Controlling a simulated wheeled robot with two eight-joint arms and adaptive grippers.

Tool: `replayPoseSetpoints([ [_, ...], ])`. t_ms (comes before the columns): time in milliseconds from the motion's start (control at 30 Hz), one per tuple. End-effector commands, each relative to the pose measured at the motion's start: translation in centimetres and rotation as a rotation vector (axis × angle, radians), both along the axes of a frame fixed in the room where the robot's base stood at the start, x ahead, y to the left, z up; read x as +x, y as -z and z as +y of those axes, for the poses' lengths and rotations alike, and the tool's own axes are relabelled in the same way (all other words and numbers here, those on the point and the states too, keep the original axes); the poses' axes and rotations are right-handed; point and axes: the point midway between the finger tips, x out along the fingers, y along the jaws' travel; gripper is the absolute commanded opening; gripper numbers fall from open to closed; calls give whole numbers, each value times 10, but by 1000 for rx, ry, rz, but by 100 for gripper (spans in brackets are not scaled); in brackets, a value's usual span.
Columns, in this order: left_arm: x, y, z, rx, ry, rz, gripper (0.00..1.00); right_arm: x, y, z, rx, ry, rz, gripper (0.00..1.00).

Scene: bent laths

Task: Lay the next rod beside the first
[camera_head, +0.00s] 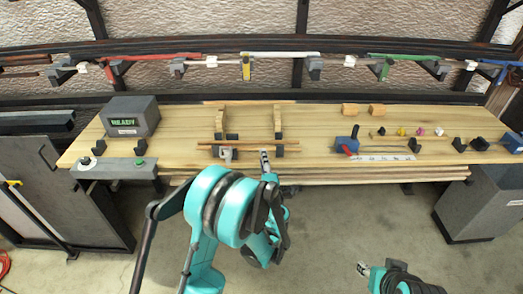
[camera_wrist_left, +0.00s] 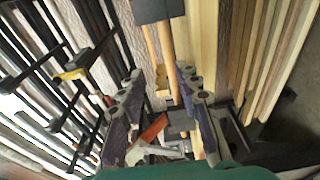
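Two thin brown rods (camera_head: 240,147) lie side by side, left to right, across two wooden uprights with dark feet, the left upright (camera_head: 220,122) and the right upright (camera_head: 278,122). My left gripper (camera_head: 265,158) is at the near side of the rods, close to the right upright. In the left wrist view, my left gripper (camera_wrist_left: 163,98) has its fingers spread, with rods (camera_wrist_left: 171,62) running lengthwise between them. I see no finger pressed on a rod. My right gripper (camera_head: 363,268) is low at the right, off the bench, too small to read.
The wooden bench (camera_head: 180,130) carries a grey box with a green display (camera_head: 130,117) at the left. A blue clamp (camera_head: 347,142) and a white ruler strip (camera_head: 383,158) sit right of the rods. Small coloured knobs (camera_head: 401,131) stand further right. A rail with coloured bars (camera_head: 280,54) runs behind.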

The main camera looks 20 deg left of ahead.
Motion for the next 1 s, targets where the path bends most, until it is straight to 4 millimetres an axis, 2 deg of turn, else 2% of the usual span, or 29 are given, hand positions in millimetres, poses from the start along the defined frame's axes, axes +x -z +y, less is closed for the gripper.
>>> replayPoseSetpoints([
  [67, -17, -2, -9, 0, 3, 0, 33, 0, -7, 0, 0, 0, 0, 40],
  [200, -40, 0, -19, 0, 3, 0, 33, 0, -4, 0, 0, 0, 0, 40],
  [367, -54, 2, -25, 3, 3, -1, 33, 0, 9, 0, 0, 0, 0, 40],
  [467, -55, -15, -30, 40, 34, -12, 33, 0, 9, 0, 0, 0, 0, 40],
  [567, -52, -53, -42, 143, 123, -32, 33, 0, 9, 0, 0, 0, 0, 40],
  [700, -57, -113, -74, 390, 330, -25, 33, 0, 8, 0, 0, 0, 0, 40],
  [767, -65, -128, -88, 509, 425, 5, 33, 0, 8, 0, 0, 0, 0, 40],
  [867, -88, -134, -104, 699, 575, 92, 33, 0, 8, 0, 0, 0, 0, 40],
  [1000, -137, -111, -107, 944, 765, 293, 33, 0, 8, 0, 0, 0, 0, 40],
])
